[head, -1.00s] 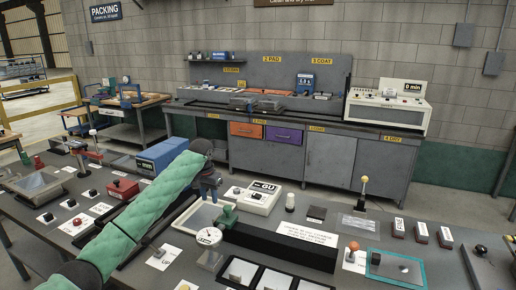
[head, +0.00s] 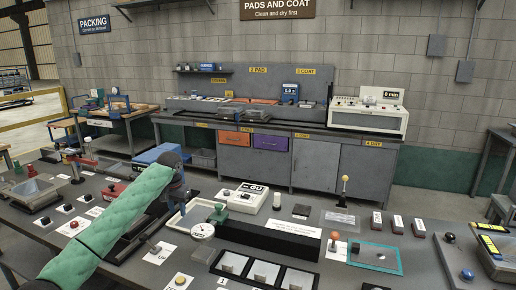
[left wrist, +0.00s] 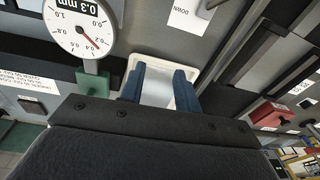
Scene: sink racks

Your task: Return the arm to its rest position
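My left arm, in a green padded sleeve, reaches in from the left over the front bench in the head view. Its dark gripper (head: 177,199) points down with blue fingers above the left part of a shallow white tray (head: 175,222). In the left wrist view the two blue fingers (left wrist: 159,74) are apart with nothing held between them. The white tray (left wrist: 188,97) shows below and beyond them; whether the fingers touch it I cannot tell. My right arm and gripper are in neither view.
A round dial gauge (head: 201,230) on a green stand is close to the gripper. A white GU meter (head: 242,197) stands to its right. A blue box (head: 148,157) is partly hidden behind the arm. A long black block (head: 268,239) lies right.

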